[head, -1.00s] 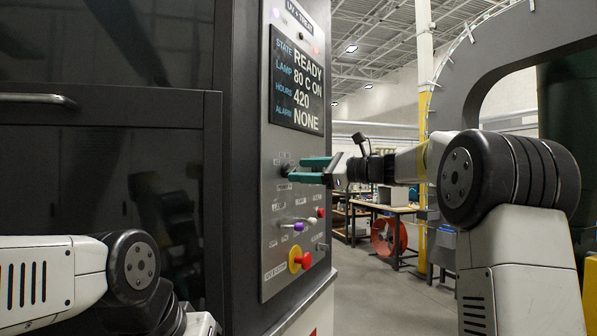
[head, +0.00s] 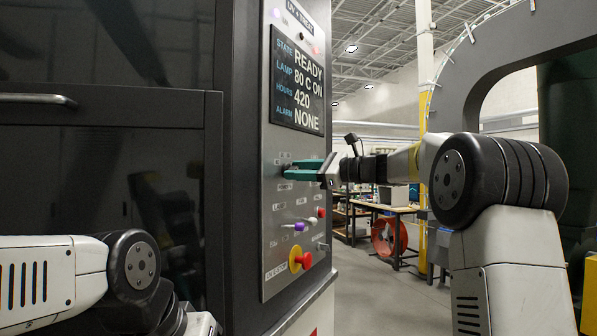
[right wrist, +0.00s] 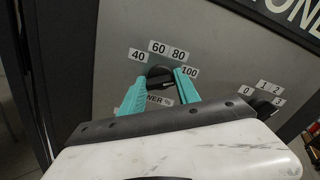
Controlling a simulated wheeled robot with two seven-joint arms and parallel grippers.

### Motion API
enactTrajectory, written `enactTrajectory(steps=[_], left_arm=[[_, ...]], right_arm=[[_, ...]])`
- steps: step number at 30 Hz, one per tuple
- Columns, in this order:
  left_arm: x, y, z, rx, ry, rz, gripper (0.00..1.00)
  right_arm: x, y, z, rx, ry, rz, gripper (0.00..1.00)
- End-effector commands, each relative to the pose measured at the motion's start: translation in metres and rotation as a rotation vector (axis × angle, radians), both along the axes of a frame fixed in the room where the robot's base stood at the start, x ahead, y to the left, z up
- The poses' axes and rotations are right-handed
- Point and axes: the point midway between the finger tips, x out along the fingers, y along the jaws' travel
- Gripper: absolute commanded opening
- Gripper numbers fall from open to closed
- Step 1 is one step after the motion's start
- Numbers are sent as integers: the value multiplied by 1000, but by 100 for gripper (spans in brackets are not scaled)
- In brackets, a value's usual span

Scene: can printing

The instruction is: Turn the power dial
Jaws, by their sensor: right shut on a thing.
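The power dial (right wrist: 160,73) is a round black knob on the grey control panel (head: 285,140). In the right wrist view it sits between the two teal fingers of my right gripper (right wrist: 160,82), with 40, 60, 80 and 100 labels around it. The gripper is shut on the dial. The fingers partly cover the "POWER %" label below it. In the head view, my right gripper (head: 290,171) reaches in from the right against the panel, and its fingers hide the dial. My left arm shows at lower left, but its gripper is out of sight.
A second black dial (right wrist: 264,107) marked 0 to 3 is close to the right of the gripper. Below are a purple knob (head: 298,227) and a red-and-yellow emergency stop (head: 302,262). A display (head: 297,85) above reads READY. The aisle behind is open.

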Motion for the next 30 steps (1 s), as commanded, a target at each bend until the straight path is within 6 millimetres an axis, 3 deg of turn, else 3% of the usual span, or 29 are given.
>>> enactTrajectory(steps=[30], left_arm=[[0,0,0,0,0,0,71]], right_arm=[[-1,0,-2,-286,-559,0,0]])
